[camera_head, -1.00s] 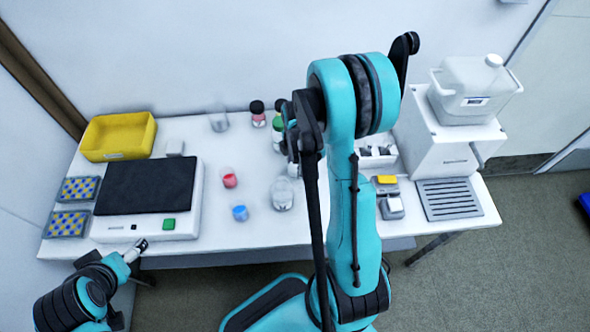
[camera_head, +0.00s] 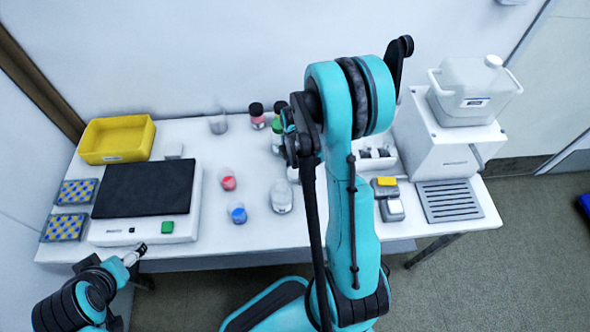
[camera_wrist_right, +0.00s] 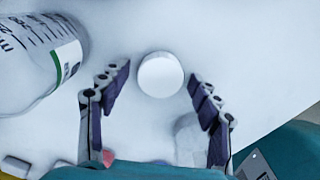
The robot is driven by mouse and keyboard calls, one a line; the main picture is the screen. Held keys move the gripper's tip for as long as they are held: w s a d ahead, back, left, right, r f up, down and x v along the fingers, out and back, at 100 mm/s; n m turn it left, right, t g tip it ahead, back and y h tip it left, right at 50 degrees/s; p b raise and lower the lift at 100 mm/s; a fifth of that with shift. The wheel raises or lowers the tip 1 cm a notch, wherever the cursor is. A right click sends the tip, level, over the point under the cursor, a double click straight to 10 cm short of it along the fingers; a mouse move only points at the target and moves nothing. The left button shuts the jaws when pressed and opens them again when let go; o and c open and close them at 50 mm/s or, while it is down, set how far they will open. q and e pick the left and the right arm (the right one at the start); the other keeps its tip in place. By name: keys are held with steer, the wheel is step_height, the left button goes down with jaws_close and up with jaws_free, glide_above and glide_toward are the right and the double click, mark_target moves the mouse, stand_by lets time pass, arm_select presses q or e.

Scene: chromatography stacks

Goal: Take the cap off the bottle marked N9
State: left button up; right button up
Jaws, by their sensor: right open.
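A round white cap (camera_wrist_right: 160,74), seen from above, lies between the fingers of my right gripper (camera_wrist_right: 157,82) in the right wrist view. The fingers are open and apart from it on both sides. In the head view my right gripper (camera_head: 293,152) hangs over the bottles at the middle of the table, and my arm hides part of them. I cannot read an N9 mark in either view. My left gripper (camera_head: 138,253) is low at the table's front left edge, away from the bottles, too small to judge its jaws.
A labelled clear vessel (camera_wrist_right: 38,62) is close beside the left finger in the wrist view. Dark-capped bottles (camera_head: 257,116) stand behind. Red (camera_head: 228,180) and blue (camera_head: 238,214) beakers and a clear flask (camera_head: 281,198) stand in front. A balance-like device (camera_head: 184,215) is at left.

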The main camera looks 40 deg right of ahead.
mark_target(295, 172)
step_height(295, 172, up, 11)
steer(key=p, duration=0.4)
steer(key=s+a+r+m+t, duration=0.3)
steer(key=a+r+m, duration=0.4)
steer(key=m, duration=0.1)
steer(key=s+a+r+m+t, duration=0.4)
steer(key=a+r+m, duration=0.2)
steer(key=a+m, duration=0.2)
steer(key=shift+a+r+m, duration=0.3)
steer(key=shift+r+m, duration=0.1)
